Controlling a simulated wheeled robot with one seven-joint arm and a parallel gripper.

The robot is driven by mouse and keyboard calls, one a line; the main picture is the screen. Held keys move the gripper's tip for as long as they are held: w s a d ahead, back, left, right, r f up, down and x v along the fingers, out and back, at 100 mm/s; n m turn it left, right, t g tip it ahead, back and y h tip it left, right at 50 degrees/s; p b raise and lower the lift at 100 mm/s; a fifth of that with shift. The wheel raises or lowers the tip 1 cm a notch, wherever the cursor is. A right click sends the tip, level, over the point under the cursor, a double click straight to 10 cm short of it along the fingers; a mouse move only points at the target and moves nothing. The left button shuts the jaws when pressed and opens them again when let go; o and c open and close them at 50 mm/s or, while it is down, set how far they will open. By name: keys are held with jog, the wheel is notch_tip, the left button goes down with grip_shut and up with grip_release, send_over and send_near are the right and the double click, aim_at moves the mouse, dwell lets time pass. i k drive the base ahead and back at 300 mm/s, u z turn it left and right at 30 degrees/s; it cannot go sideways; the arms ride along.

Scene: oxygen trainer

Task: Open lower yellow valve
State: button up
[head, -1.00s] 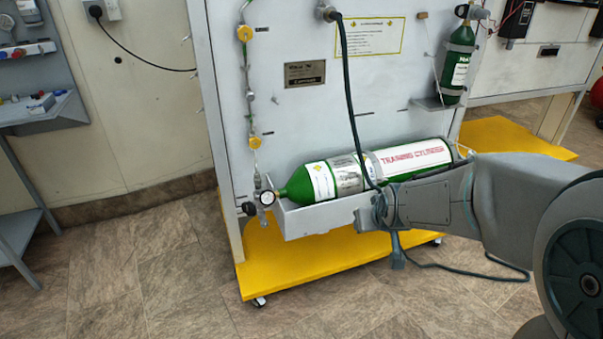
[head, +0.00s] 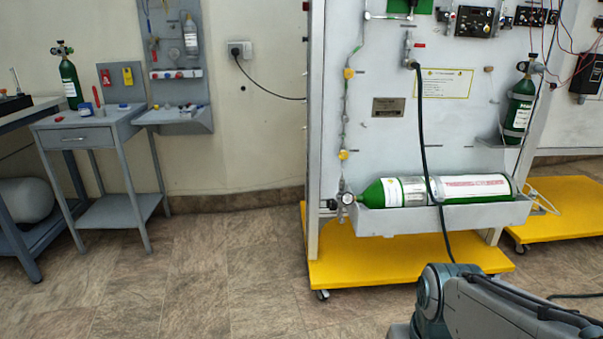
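The lower yellow valve (head: 343,155) is a small yellow knob on the thin pipe along the left edge of the grey trainer panel (head: 385,140). An upper yellow valve (head: 348,73) sits on the same pipe above it. Both are too small to tell whether they are open or closed. A pressure gauge (head: 347,198) sits at the pipe's lower end, beside the neck of the green and white cylinder (head: 400,192). My arm shows at the bottom right, in front of the panel and well apart from the valve. My gripper does not show.
The cylinder lies in a grey trough (head: 440,217) on the panel front. The yellow base (head: 370,262) sticks out at floor level. A black hose (head: 424,130) hangs down the panel. A grey side table (head: 85,130) stands left; the floor between is clear.

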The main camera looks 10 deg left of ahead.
aim_at(343, 155)
jog(key=u, duration=0.25)
jog(key=k, duration=0.3)
jog(key=z, duration=1.05)
jog(key=i, duration=1.35)
jog(key=u, duration=0.6)
jog(key=i, duration=0.85)
jog(key=u, duration=0.1)
